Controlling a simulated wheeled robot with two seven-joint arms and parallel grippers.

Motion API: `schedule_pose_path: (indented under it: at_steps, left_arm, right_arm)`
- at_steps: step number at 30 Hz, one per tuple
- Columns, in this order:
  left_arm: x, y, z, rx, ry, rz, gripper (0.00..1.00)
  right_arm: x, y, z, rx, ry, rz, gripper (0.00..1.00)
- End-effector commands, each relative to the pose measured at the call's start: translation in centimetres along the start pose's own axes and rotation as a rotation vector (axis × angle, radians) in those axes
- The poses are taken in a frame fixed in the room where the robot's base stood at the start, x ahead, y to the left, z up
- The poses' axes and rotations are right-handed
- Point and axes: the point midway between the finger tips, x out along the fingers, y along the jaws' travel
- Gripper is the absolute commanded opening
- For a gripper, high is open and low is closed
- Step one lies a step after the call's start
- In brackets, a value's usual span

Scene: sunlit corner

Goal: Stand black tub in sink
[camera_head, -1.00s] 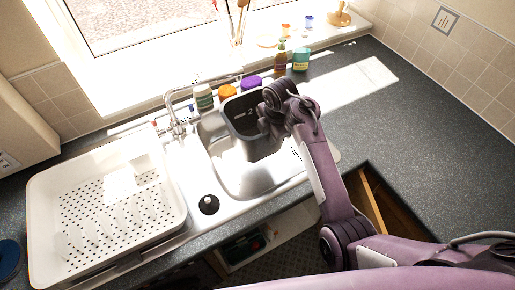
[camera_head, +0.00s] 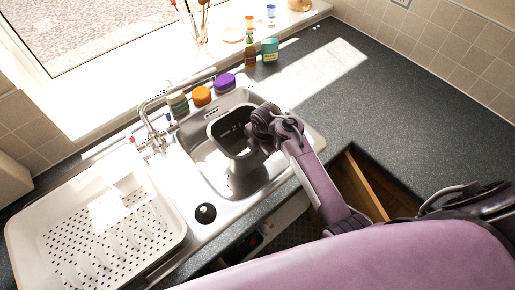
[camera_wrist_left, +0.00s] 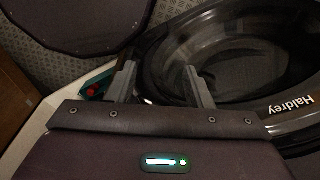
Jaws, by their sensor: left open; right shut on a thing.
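The black tub (camera_head: 231,140) is a dark, open-topped container with a pale rim edge. In the head view it is over the sink (camera_head: 207,172), with its lower part within the basin's outline. It looks roughly upright; I cannot tell whether its base touches the sink floor. My right gripper (camera_head: 256,136) is shut on the tub's right side. My left gripper (camera_wrist_left: 159,66) shows only in the left wrist view, open with nothing between its fingers.
A white drying rack (camera_head: 110,228) stands left of the sink. The tap (camera_head: 152,125), a purple-lidded jar (camera_head: 225,82) and an orange-lidded jar (camera_head: 201,96) are behind it. Open drawer (camera_head: 362,185) lies right. Counter (camera_head: 400,110) is clear. A glossy dark object marked Haldrey (camera_wrist_left: 235,60) is unclear.

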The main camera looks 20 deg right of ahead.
Motion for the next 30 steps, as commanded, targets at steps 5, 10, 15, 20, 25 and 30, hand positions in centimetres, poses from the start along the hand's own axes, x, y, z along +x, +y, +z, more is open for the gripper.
schedule_pose_path:
  at_steps: [5, 10, 15, 20, 25, 30]
  left_arm:
    - [0.1, 1.1, 0.8, -0.003, -0.01, 0.013, 0.46]
    - [0.1, 1.5, 0.7, -0.003, -0.01, 0.018, 0.46]
    - [0.1, 1.1, 0.3, -0.002, -0.004, 0.013, 0.46]
    - [0.1, 1.0, 0.2, -0.002, -0.002, 0.012, 0.46]
    - [0.1, 0.9, 0.2, -0.002, -0.002, 0.011, 0.46]
    - [0.0, 0.8, 0.2, -0.002, -0.003, 0.01, 0.46]
  right_arm:
    - [0.5, 0.0, 0.0, -0.001, 0.0, 0.001, 0.0]
    - [1.0, -0.1, 0.0, -0.001, 0.0, 0.002, 0.0]
    - [1.1, -0.1, 0.0, 0.0, 0.0, 0.0, 0.19]
    - [1.1, -0.1, 0.0, 0.0, 0.0, 0.0, 0.33]
    - [1.1, -0.1, 0.0, 0.0, 0.0, 0.0, 0.33]
    - [0.1, 0.1, -0.1, 0.0, 0.001, 0.001, 0.33]
